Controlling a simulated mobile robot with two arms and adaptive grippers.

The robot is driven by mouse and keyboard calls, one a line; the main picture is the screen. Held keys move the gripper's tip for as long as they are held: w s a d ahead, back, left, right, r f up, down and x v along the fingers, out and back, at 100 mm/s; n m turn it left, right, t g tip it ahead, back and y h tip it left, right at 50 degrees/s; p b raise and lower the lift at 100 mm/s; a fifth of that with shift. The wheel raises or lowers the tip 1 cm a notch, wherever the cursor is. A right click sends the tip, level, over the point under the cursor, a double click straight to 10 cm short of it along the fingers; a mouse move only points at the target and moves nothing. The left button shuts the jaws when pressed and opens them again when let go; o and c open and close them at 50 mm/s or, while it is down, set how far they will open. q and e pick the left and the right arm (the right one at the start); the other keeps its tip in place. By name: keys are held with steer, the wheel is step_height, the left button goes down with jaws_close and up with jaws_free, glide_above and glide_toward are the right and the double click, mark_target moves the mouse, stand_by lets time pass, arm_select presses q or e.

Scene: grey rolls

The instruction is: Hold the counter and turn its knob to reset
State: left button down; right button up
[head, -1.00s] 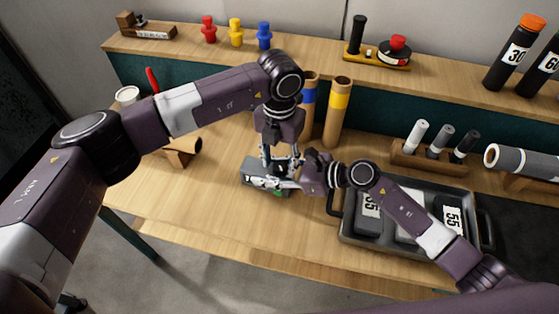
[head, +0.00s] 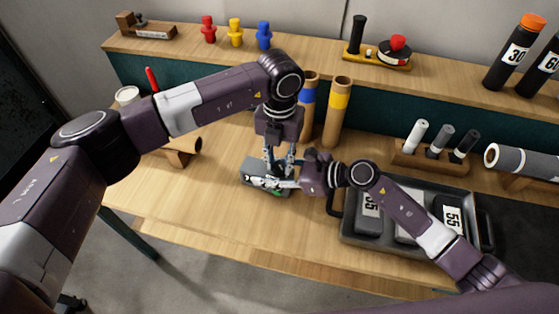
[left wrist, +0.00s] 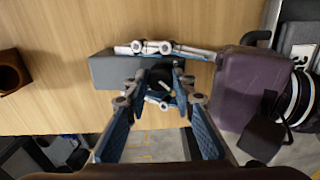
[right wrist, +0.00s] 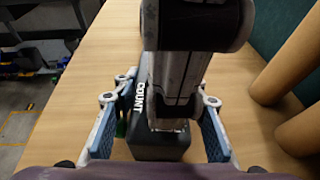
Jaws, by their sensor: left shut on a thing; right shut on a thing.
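The counter (head: 256,171) is a grey box on the wooden table, near the front edge. My right gripper (head: 281,181) reaches in from the right and is shut on the counter's body. In the right wrist view the counter (right wrist: 150,145) shows the word COUNT and lies between the right fingers. My left gripper (head: 280,164) points down from above, its fingers shut at the dark knob (left wrist: 160,76) on top. In the right wrist view the left gripper hides the knob and much of the counter's top. I cannot read the counter's digits.
A grey tray (head: 335,212) with labelled dark pieces stands close to the right, under my right arm. Two brown tubes (head: 336,115) stand upright behind the counter. A brown roll on a stand (head: 184,155) is to the left. Bare table lies left and in front.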

mark_target(279, 165)
arm_select(q)
steer(key=n, duration=0.7)
stand_by(0.6)
steer(key=c, duration=1.6)
jaws_free()
steer(key=shift+r, duration=0.1)
steer(key=shift+r, duration=3.95)
arm_select(e)
steer(key=o, duration=1.5)
